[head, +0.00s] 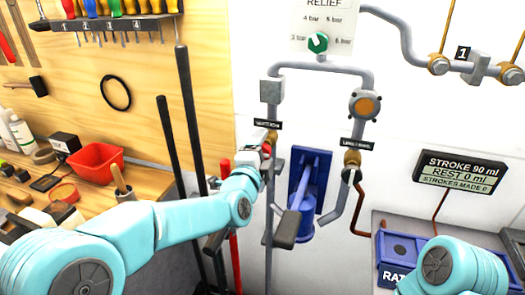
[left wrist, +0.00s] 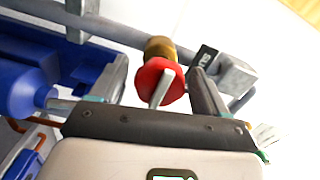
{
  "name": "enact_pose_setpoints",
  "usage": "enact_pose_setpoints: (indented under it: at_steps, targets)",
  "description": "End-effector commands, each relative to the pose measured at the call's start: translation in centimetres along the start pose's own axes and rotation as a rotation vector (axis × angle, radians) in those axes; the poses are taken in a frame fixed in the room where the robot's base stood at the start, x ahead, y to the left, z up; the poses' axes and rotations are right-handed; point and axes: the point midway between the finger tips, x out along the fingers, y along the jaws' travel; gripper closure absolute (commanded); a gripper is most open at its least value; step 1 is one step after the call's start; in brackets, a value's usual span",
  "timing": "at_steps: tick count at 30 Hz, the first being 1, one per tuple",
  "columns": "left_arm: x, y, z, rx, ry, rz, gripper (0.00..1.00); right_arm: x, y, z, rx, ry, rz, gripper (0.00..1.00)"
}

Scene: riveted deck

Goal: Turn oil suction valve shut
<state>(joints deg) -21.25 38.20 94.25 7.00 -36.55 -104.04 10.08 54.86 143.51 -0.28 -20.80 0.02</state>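The suction valve has a red round hub (left wrist: 160,80) with a pale lever (left wrist: 162,91) and a brass body (left wrist: 160,48) in the left wrist view. In the head view its red part (head: 267,149) shows just below a dark label (head: 268,124), mostly hidden by my gripper. My left gripper (left wrist: 158,95) is open, one finger on each side of the hub and lever. I see gaps on both sides, so it is not gripping the lever. The gripper also shows in the head view (head: 258,153). My right arm shows at lower right, but its gripper is out of view.
A blue pump (head: 303,200) with a dark handle stands right of the valve pipe. A second brass valve (head: 351,158) sits further right, below an orange-faced fitting (head: 366,105). Tall dark bars (head: 188,110) lean at left. A green relief knob (head: 318,42) is above.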

Motion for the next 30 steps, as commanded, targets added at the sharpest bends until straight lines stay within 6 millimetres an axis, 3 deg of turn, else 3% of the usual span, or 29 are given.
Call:
enact_pose_setpoints:
  at_steps: [8,11,21,25,30]
  targets:
    - [-1.0,0.0,0.1,-0.001,0.000,-0.001,0.24,0.4,0.1,0.0,0.000,0.000,0.000,1.00]
    - [-2.8,0.2,0.1,-0.001,0.000,0.000,0.24,0.9,0.3,0.0,0.000,0.000,0.000,1.00]
    - [-11.8,0.1,0.0,-0.001,0.001,-0.002,0.24,2.6,0.9,-0.1,0.000,0.000,0.000,1.00]
    - [-14.3,0.1,0.0,-0.001,0.001,-0.001,0.24,2.9,1.0,-0.1,0.000,0.000,0.000,1.00]
    - [-16.0,0.0,0.0,0.000,0.000,-0.001,0.24,3.0,1.1,-0.1,0.000,0.000,0.000,1.00]
